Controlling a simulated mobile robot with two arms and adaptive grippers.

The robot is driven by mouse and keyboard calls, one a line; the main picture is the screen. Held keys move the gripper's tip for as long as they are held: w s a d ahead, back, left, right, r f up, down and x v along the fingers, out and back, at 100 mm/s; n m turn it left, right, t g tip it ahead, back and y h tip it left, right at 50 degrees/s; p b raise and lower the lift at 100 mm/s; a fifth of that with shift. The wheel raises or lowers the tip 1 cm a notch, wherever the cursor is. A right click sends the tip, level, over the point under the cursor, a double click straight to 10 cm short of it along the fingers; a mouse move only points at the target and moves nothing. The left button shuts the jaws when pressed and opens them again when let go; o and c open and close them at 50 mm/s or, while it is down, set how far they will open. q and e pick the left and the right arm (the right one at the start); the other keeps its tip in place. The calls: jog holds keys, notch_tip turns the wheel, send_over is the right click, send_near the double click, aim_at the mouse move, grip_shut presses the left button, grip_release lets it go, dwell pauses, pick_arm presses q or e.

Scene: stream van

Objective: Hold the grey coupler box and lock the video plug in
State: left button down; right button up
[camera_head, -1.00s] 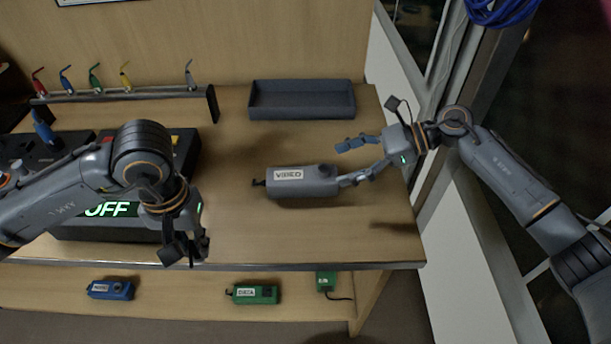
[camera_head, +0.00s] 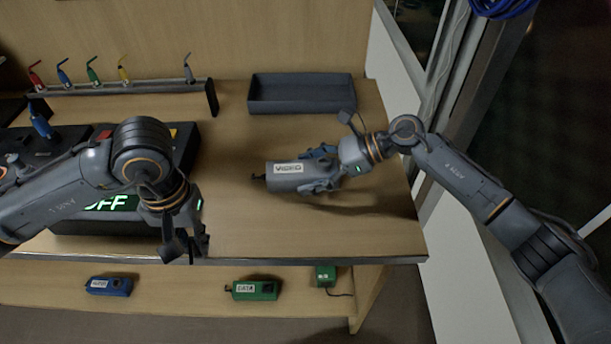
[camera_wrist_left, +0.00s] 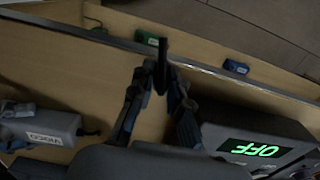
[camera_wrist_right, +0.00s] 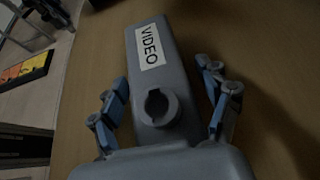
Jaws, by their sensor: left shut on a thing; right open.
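The grey coupler box (camera_head: 288,176), labelled VIDEO, lies on the table. It also shows in the left wrist view (camera_wrist_left: 62,124). In the right wrist view the box (camera_wrist_right: 147,85) has a round socket (camera_wrist_right: 160,107) on its top face. My right gripper (camera_head: 321,169) is open, with its fingers (camera_wrist_right: 169,88) on either side of the box's near end; no clear grip shows. My left gripper (camera_head: 187,245) is shut on a slim dark plug-like thing (camera_wrist_left: 162,62), held over the table's front edge, left of the box. Its lettering cannot be read.
A rack (camera_head: 130,90) holds several coloured plugs at the back left. An empty dark tray (camera_head: 302,108) stands behind the box. A console (camera_head: 100,222) with a green OFF display sits left. Blue (camera_head: 109,286) and green (camera_head: 255,290) boxes lie on the lower shelf.

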jog(key=shift+a, duration=0.1)
jog(key=shift+c, duration=0.5)
jog(key=c, duration=0.8)
jog(key=shift+o, duration=0.2)
pick_arm(q)
jog(key=shift+m, duration=0.6)
jog(key=w+d+r, duration=0.1)
jog(key=w+d, duration=0.2)
jog(key=w+d+r, duration=0.1)
jog(key=w+d, duration=0.3)
jog(key=w+d+r, duration=0.2)
jog(key=w+d, duration=0.1)
jog(key=w, duration=0.1)
jog(key=shift+w+d+r, duration=0.1)
jog(key=shift+w+d, duration=0.05)
jog(key=shift+w, duration=0.05)
jog(key=w+d+r, duration=0.3)
jog(key=d+r, duration=0.1)
jog(key=d, duration=0.2)
jog(key=w+d+r+m, duration=0.1)
jog(key=w+d+r, duration=0.2)
jog(key=d, duration=0.4)
jog(key=shift+w+r, duration=0.4)
jog(key=shift+r, duration=0.15)
